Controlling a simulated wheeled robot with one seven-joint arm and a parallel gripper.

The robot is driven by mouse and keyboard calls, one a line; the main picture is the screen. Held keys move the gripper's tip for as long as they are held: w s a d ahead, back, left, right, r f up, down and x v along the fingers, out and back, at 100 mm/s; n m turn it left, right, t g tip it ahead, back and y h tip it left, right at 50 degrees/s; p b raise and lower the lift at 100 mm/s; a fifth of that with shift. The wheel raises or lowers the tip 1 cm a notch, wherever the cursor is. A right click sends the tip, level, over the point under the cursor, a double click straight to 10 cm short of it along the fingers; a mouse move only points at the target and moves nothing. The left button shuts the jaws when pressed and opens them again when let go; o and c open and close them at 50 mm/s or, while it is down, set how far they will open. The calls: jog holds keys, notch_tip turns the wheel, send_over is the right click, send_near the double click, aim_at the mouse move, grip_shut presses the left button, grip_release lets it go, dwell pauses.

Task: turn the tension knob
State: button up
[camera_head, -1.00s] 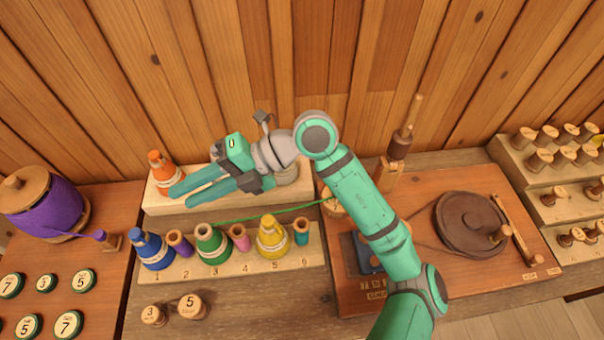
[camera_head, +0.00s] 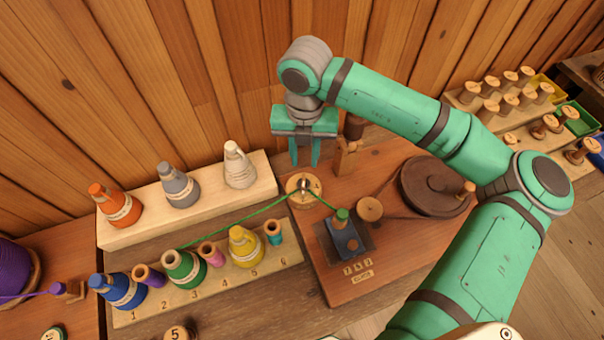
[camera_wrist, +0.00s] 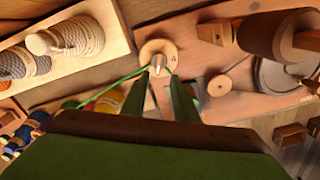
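The tension knob (camera_head: 304,188) is a round, pale wooden disc with a small metal pointer on top, at the left end of the reddish wooden winder board (camera_head: 330,283). A green thread (camera_head: 250,217) runs to it from the green cone and on to a small spool (camera_head: 342,217). My gripper (camera_head: 305,165) points down just behind and above the knob in the head view, its two fingers apart and empty. In the wrist view the knob (camera_wrist: 158,58) shows just beyond the gap between the fingertips (camera_wrist: 158,80). I see no contact with the knob.
A wooden post (camera_head: 345,155) stands close right of my gripper. A dark wheel (camera_head: 436,186) with a crank sits further right. A back rack (camera_head: 150,222) holds orange, grey and cream cones. A front rack (camera_head: 205,297) holds coloured cones and spools.

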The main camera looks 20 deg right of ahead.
aim_at(304, 180)
notch_tip(304, 180, down, 8)
jog(key=shift+f, duration=0.15)
jog(key=shift+a+f, duration=0.1)
jog(key=shift+f, duration=0.6)
jog(key=shift+c, duration=0.4)
grip_shut()
